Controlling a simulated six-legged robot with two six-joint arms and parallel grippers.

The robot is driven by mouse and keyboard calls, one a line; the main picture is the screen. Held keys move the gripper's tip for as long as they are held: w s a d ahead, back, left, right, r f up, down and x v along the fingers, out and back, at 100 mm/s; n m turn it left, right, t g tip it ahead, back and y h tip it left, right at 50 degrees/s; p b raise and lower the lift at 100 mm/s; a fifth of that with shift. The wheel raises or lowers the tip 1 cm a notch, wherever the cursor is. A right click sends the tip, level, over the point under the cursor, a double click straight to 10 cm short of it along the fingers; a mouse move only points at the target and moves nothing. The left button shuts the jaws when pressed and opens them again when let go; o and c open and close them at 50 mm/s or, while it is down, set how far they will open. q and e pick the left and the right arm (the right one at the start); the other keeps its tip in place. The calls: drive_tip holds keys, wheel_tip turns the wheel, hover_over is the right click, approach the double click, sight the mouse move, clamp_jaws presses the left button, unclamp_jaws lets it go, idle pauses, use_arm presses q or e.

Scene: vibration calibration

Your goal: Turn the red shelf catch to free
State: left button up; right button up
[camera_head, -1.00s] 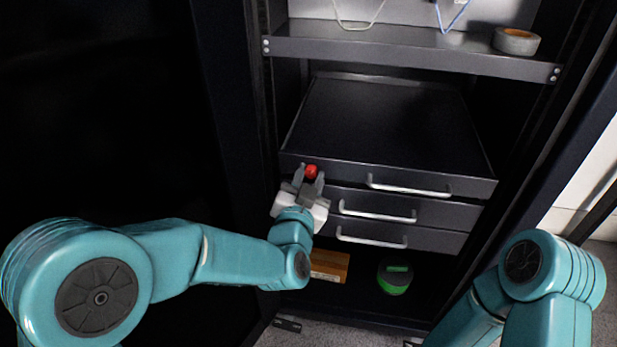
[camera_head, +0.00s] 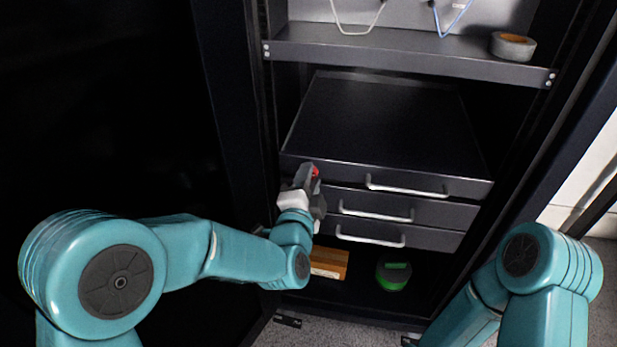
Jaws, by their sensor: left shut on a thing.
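The red shelf catch (camera_head: 316,172) is on the front edge of the dark pull-out shelf (camera_head: 385,125), near its left end. Only a small red part of it shows; the fingers hide the rest. My left gripper (camera_head: 311,176) is shut on the catch, and its body is turned so that one finger covers most of the other. My right arm comes in at the lower right, but its gripper is outside the picture.
Drawers with silver handles (camera_head: 377,213) sit below the shelf. An upper shelf (camera_head: 405,55) holds a tape roll (camera_head: 513,46). A wooden block (camera_head: 328,262) and a green-and-black round object (camera_head: 394,275) lie at the cabinet bottom. A dark cabinet side stands left.

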use_arm(q)
drive_tip(key=shift+r+m, duration=0.1)
drive_tip(key=shift+m, duration=0.5)
drive_tip(key=o, duration=1.1)
drive_tip(key=shift+c, duration=0.2)
